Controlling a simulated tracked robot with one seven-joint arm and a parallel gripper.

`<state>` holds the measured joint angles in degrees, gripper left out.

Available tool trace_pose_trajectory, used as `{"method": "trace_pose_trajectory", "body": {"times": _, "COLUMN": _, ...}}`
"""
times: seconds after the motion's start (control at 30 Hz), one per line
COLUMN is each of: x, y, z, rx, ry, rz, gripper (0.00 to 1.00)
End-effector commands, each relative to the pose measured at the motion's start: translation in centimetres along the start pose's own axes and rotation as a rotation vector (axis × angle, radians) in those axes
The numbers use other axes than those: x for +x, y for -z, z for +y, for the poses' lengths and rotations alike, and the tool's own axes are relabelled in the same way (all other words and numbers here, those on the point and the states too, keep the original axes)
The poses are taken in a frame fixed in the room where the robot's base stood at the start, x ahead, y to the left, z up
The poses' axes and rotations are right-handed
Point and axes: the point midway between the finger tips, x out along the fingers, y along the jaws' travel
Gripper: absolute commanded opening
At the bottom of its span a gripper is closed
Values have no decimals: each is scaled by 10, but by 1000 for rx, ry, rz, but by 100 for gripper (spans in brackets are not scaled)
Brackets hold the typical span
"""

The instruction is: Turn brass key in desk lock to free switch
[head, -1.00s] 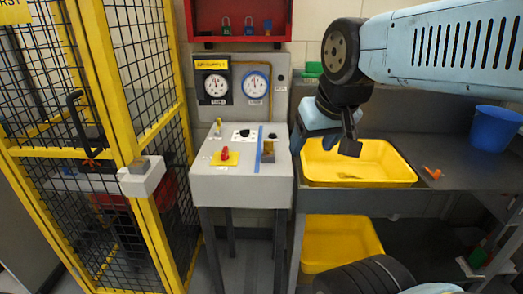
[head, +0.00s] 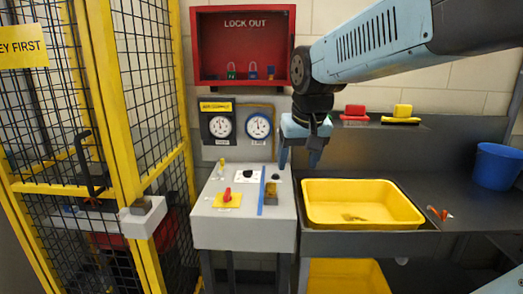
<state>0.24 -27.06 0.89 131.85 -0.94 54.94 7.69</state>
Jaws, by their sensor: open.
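The grey desk (head: 243,232) stands left of centre in the head view. A small brass-yellow piece (head: 221,166), which looks like the key, stands upright at the desk top's back left. A red switch (head: 227,195) sits on a yellow plate in front of it. A black knob (head: 249,175) on a white label is to the right. My gripper (head: 300,157) is open and empty, fingers pointing down, above the desk's back right corner. It is well to the right of the brass piece and apart from it.
Two gauges (head: 259,126) are behind, under a red lockout cabinet (head: 243,79). A yellow tub (head: 362,181) is right; a yellow mesh cage (head: 155,100) is left.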

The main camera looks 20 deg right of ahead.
Motion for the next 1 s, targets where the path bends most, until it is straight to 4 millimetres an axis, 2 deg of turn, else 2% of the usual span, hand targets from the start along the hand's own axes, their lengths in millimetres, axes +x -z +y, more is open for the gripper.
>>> {"method": "trace_pose_trajectory", "body": {"times": 0.03, "x": 5, "y": 13, "z": -2, "rx": 11, "ry": -4, "rz": -20, "gripper": 66}}
{"method": "trace_pose_trajectory", "body": {"times": 0.3, "x": 35, "y": 76, "z": -12, "rx": 88, "ry": -30, "rz": -111, "gripper": 66}}
{"method": "trace_pose_trajectory", "body": {"times": 0.6, "x": 79, "y": 133, "z": -22, "rx": 165, "ry": -59, "rz": -202, "gripper": 66}}
{"method": "trace_pose_trajectory", "body": {"times": 0.8, "x": 95, "y": 149, "z": -26, "rx": 188, "ry": -69, "rz": -227, "gripper": 66}}
{"method": "trace_pose_trajectory", "body": {"times": 1.0, "x": 105, "y": 149, "z": -26, "rx": 191, "ry": -71, "rz": -233, "gripper": 66}}
